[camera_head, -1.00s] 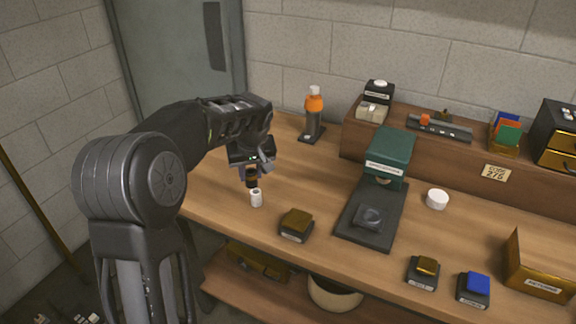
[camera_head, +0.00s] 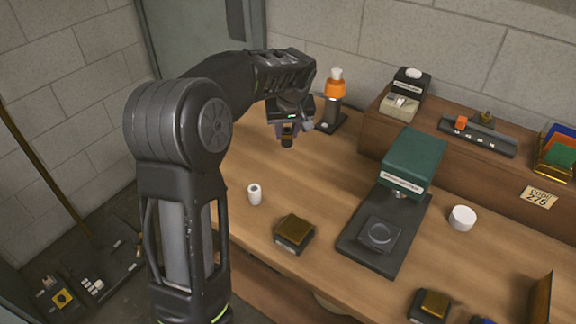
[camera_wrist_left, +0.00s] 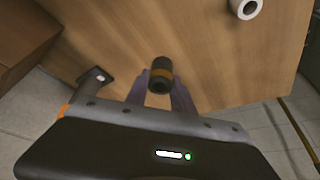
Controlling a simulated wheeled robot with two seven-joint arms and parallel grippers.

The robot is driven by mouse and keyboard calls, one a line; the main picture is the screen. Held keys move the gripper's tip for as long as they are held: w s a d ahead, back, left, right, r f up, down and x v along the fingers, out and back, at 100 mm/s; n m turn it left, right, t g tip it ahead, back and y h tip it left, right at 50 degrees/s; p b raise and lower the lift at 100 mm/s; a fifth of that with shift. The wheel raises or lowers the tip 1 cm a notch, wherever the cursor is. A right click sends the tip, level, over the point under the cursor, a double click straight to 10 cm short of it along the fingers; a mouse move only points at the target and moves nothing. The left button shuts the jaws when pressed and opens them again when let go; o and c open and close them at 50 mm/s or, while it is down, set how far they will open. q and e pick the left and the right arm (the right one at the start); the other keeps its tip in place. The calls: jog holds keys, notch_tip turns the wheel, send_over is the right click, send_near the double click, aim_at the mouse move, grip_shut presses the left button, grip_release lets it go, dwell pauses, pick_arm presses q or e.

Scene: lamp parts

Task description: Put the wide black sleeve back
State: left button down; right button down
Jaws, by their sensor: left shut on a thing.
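My left gripper (camera_head: 287,130) is shut on a black sleeve (camera_head: 288,141) with a dull gold band, held in the air above the table's back left part. In the left wrist view the sleeve (camera_wrist_left: 160,75) sits between the two fingers, and its open end shows a dark hole. A small white hollow cylinder (camera_head: 254,194) stands upright on the table, apart from the sleeve; it also shows in the left wrist view (camera_wrist_left: 245,8). My right gripper is not in view.
A dark stand with an orange and white top (camera_head: 335,88) is close behind the gripper. A green-headed press (camera_head: 412,160), a block on a dark base (camera_head: 294,231) and a white round piece (camera_head: 462,217) stand to the right. A raised shelf (camera_head: 375,128) runs along the back.

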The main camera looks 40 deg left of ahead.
aim_at(287, 146)
pick_arm(q)
notch_tip(287, 146, down, 6)
jog(key=shift+r, duration=0.1)
jog(key=shift+f+p, duration=0.45)
jog(key=shift+f, duration=1.5)
jog(key=shift+f, duration=0.1)
jog(key=shift+f, duration=0.15)
jog(key=c, duration=1.1)
grip_release()
